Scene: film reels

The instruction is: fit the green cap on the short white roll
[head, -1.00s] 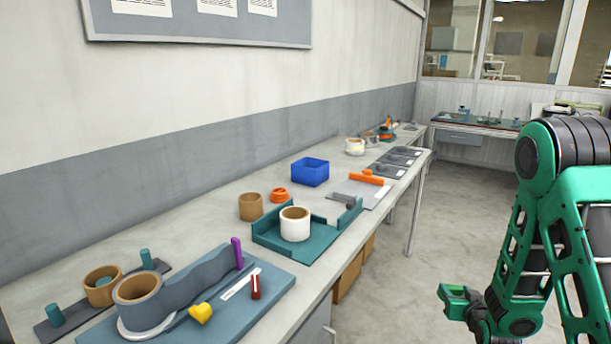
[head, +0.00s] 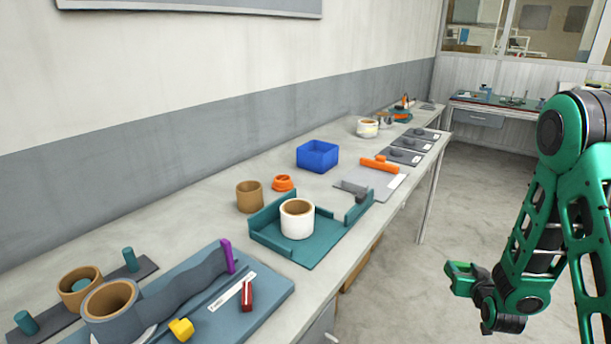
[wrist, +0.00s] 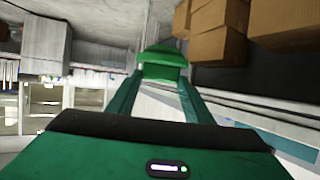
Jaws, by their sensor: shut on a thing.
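My gripper (head: 462,280) hangs over the floor to the right of the bench, well away from the rolls. In the wrist view my gripper (wrist: 161,78) is shut on the green cap (wrist: 162,57), held between the fingertips. In the head view I cannot clearly tell the cap from the green fingers. A short white roll (head: 297,225) with a brown core stands upright on a teal tray (head: 318,252) on the bench. Its top is open, with no cap on it.
Near the tray are a brown roll (head: 250,197), an orange ring (head: 283,183) and a blue box (head: 317,156). A grey tape roll (head: 110,308) stands at the near left. Brown boxes (wrist: 215,30) show in the wrist view.

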